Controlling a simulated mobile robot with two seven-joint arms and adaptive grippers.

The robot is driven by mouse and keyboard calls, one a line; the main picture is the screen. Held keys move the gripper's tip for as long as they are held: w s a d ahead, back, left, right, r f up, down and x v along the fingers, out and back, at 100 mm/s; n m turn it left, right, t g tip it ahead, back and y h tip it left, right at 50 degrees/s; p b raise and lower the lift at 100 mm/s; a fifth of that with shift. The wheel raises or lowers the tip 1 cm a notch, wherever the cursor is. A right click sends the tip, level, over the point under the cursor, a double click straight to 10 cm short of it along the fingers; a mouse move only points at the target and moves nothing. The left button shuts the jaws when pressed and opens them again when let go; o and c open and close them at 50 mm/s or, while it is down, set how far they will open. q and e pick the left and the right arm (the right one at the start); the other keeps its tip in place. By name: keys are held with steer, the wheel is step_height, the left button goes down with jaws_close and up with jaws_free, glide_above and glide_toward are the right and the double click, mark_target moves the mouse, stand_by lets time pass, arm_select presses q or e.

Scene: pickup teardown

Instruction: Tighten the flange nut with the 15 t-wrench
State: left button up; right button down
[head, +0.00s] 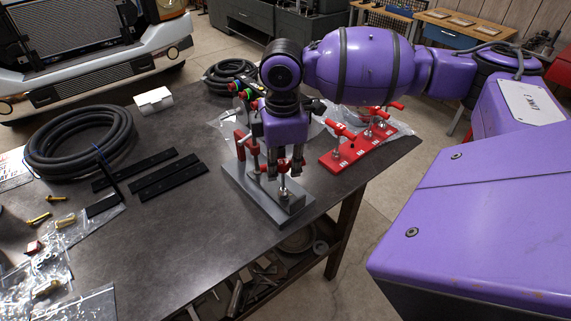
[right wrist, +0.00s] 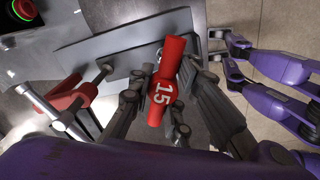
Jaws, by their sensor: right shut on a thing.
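My right gripper (head: 283,172) points down over a grey fixture plate (head: 240,182) at the table's right edge. It is shut on the red handle of the 15 T-wrench (head: 282,164). In the right wrist view the handle marked 15 (right wrist: 160,100) lies between the fingers. The wrench's shaft points down towards the fixture. I cannot make out the flange nut or tell whether the socket is seated on it.
Red hardware (head: 241,146) stands on the fixture's left side, close to my fingers. A red rack (head: 355,149) holds other T-wrenches to the right. Hose coils (head: 78,142), black bars (head: 168,178) and bagged parts lie left. The table is clear in front of the bars.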

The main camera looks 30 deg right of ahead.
steer(key=shift+s+f+m+p, duration=0.25)
steer(key=shift+m+p, duration=0.2)
steer(key=shift+m, duration=0.75)
arm_select(q)
steer(key=shift+w+r+t, duration=0.3)
steer(key=shift+w+r, duration=0.55)
steer(key=shift+r, duration=0.25)
arm_select(e)
steer(key=shift+f+m, duration=0.25)
steer(key=shift+m, duration=0.35)
steer(key=m, duration=0.6)
steer(key=shift+d+m, duration=0.1)
steer(key=shift+m, duration=0.3)
steer(key=shift+r, duration=0.15)
steer(key=shift+m, duration=0.4)
